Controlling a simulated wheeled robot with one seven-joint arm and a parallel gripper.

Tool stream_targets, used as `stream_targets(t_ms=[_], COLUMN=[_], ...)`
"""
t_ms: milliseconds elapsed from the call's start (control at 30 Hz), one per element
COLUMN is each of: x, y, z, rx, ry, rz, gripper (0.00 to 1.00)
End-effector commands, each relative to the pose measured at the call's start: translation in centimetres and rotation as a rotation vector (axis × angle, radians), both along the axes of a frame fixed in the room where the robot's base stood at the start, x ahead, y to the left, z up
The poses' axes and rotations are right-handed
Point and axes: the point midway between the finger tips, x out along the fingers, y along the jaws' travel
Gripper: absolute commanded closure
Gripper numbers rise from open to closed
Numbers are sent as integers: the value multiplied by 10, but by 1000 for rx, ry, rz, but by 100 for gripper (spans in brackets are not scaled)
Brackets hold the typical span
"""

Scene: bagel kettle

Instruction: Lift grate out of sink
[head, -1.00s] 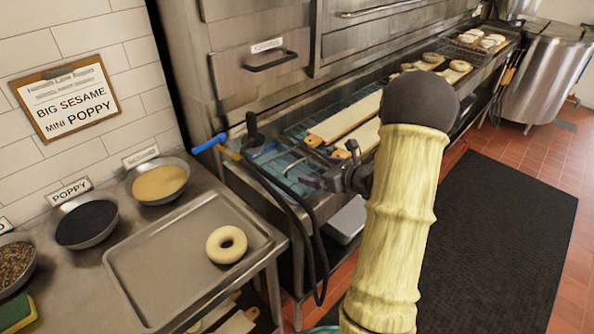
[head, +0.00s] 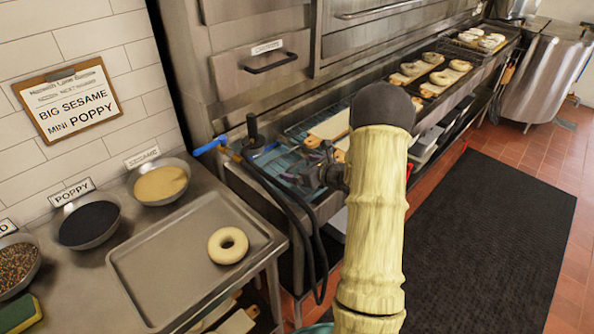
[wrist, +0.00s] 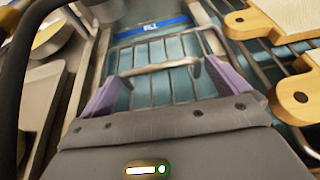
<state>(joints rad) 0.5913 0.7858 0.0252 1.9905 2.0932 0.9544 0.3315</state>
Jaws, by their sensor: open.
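The wire grate (wrist: 165,85) lies in the sink over blue-green water, with a raised metal handle bar (wrist: 160,68) across it. In the head view the grate (head: 284,168) shows left of my gripper (head: 306,168), partly hidden by my arm. In the wrist view my gripper (wrist: 165,82) is open, its two purple fingers spread near the ends of the handle bar. I cannot tell whether they touch it. Nothing is held.
Wooden boards (wrist: 298,88) lie close on the right of the grate. A hose with a blue nozzle (head: 210,146) hangs at the sink's left edge. A tray (head: 165,262) with a bagel (head: 228,245) is at left. A dark mat (head: 490,235) covers floor at right.

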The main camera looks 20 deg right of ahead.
Motion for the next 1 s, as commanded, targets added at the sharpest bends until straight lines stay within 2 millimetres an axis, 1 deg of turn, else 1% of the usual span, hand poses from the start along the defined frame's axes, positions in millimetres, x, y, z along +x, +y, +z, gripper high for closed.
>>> stream_targets(t_ms=[100,567,600,667,800,833,1000], x=[6,5,5,5,5,5,6], y=[2,2,2,2,2,2,2], z=[-2,-2,-2,-2,-2,-2,-1], rx=[-1,0,0,0,0,0,0], ry=[0,0,0,0,0,0,-2], rz=[1,0,0,0,0,0,0], gripper=[0,0,2,14,41,46,47])
